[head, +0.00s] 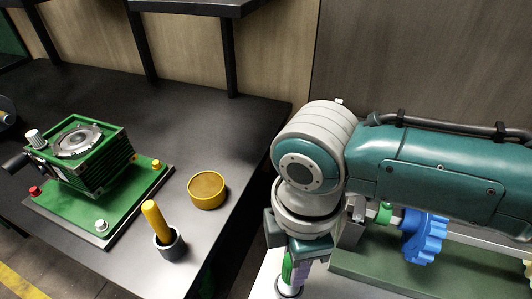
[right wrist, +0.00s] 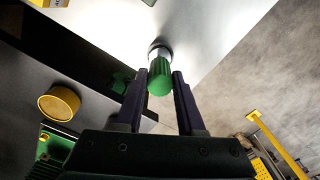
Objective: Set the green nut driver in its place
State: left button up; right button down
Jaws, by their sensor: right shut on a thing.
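The green nut driver (right wrist: 160,78) is between the fingers of my right gripper (right wrist: 156,84), which is shut on its handle. In the right wrist view, the driver's far end meets a grey round holder (right wrist: 158,48) on the light surface. I cannot tell how deep it sits in it. In the head view, a strip of the green handle (head: 288,266) shows beside my right gripper (head: 298,262), above the holder (head: 290,291) at the bottom edge. My left gripper is not in view.
A yellow-handled tool (head: 154,218) stands tilted in a dark grey cup (head: 169,246) on the dark table. Nearby are a yellow round container (head: 207,188) and a green machine (head: 90,165) on a plate. A blue gear (head: 424,238) lies behind my right arm.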

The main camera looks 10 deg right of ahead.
jog(key=shift+f, duration=0.3)
jog(key=shift+c, duration=2.2)
grip_release()
jog(key=shift+r, duration=0.15)
notch_tip(320, 180, up, 8)
jog(key=shift+r+p, duration=0.25)
jog(key=shift+p, duration=0.7)
jog(key=shift+r, duration=0.65)
